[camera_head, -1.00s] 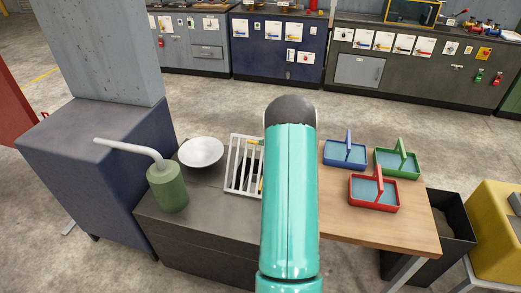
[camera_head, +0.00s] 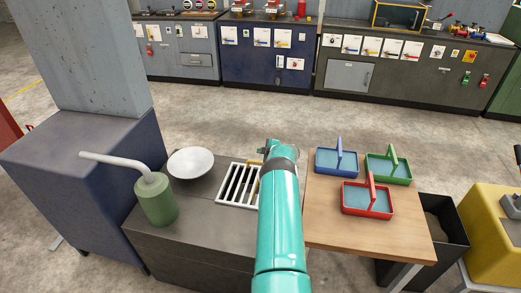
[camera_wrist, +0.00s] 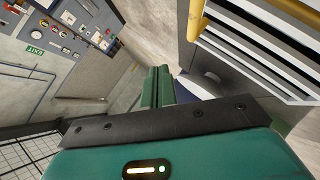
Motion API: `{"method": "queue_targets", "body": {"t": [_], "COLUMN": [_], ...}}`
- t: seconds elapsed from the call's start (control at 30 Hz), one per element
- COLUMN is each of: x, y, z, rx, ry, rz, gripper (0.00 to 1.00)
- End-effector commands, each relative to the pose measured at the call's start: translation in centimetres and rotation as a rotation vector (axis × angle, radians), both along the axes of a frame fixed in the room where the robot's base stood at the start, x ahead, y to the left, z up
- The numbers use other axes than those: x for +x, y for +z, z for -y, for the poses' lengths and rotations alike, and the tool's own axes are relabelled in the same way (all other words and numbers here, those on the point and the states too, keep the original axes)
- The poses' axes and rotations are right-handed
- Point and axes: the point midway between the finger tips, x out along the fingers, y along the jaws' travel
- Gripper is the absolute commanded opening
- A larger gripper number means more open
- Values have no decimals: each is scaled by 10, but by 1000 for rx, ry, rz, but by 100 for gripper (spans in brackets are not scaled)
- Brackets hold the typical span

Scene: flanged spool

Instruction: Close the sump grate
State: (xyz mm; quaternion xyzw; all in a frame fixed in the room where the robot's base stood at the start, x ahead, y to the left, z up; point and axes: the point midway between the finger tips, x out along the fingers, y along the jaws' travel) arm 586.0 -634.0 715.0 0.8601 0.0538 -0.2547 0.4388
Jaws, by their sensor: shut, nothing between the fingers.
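The sump grate (camera_head: 239,186) is a white slotted panel on the dark grey bench top, left of my arm in the head view. A yellow bar lies along its right side. I cannot tell the grate's exact tilt. In the wrist view, pale bars (camera_wrist: 262,48) and a yellow bar (camera_wrist: 291,14) fill the upper right. My gripper (camera_wrist: 157,72) shows there as two green fingers pressed together, empty, beside the bars and apart from them in the picture.
A white bowl (camera_head: 190,163) and a green canister with a bent spout (camera_head: 156,199) stand left of the grate. Blue (camera_head: 337,160), green (camera_head: 388,168) and red (camera_head: 367,200) trays sit on the wooden table (camera_head: 330,225) at right. A concrete pillar (camera_head: 90,60) rises at left.

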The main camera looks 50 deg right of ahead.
Motion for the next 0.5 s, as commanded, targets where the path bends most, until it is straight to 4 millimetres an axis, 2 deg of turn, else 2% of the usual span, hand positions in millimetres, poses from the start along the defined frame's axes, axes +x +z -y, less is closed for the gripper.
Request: {"method": "queue_targets", "body": {"t": [0.2,0.5], "x": [4,7], "y": [-18,-30], "z": [8,15], "rx": [0,0], "ry": [1,1], "rz": [-1,-1], "gripper": [0,0]}}
